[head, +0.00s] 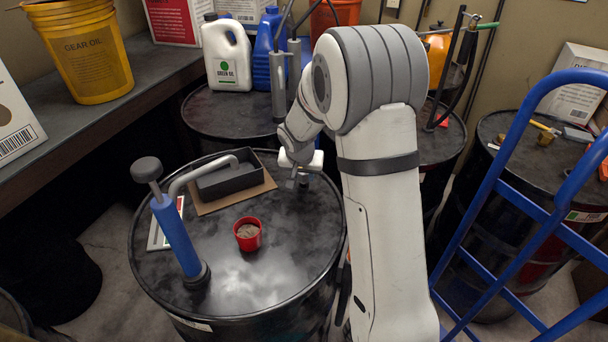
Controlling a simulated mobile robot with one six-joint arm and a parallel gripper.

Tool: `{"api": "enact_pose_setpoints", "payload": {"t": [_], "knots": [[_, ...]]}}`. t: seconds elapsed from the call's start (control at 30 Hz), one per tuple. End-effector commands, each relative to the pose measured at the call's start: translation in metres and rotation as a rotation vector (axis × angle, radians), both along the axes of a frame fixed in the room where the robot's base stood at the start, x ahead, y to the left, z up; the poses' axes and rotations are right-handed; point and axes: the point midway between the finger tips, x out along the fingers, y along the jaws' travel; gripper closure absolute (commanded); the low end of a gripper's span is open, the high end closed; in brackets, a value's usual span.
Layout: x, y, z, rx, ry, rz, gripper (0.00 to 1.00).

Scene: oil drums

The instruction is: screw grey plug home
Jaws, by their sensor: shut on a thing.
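A black oil drum (290,262) stands in front of me, its top glossy. My gripper (298,181) points down at the back right of the drum top, close to the rim. It is shut on a small grey plug (304,182), of which only a little shows beneath the fingers. The plug is at the drum's surface. The hole under it is hidden, so I cannot tell how deep the plug sits or whether it is level.
A blue hand pump (176,237) stands upright at the drum's left. A red cup (248,234), a black tray (229,180) and cardboard (207,202) are on the drum top. A blue hand truck (500,190) is at right. The front of the top is clear.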

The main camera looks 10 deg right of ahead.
Motion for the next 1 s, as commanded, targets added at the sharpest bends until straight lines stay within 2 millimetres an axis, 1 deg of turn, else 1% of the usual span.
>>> {"api": "enact_pose_setpoints", "payload": {"t": [0.27,0.7,1.0], "knots": [[0.000,0.000,0.000,0.000,-0.001,-0.001,0.92],[0.000,-0.001,-0.012,0.000,-0.002,-0.002,0.92],[0.000,-0.001,-0.011,0.000,-0.001,-0.002,0.92]]}}
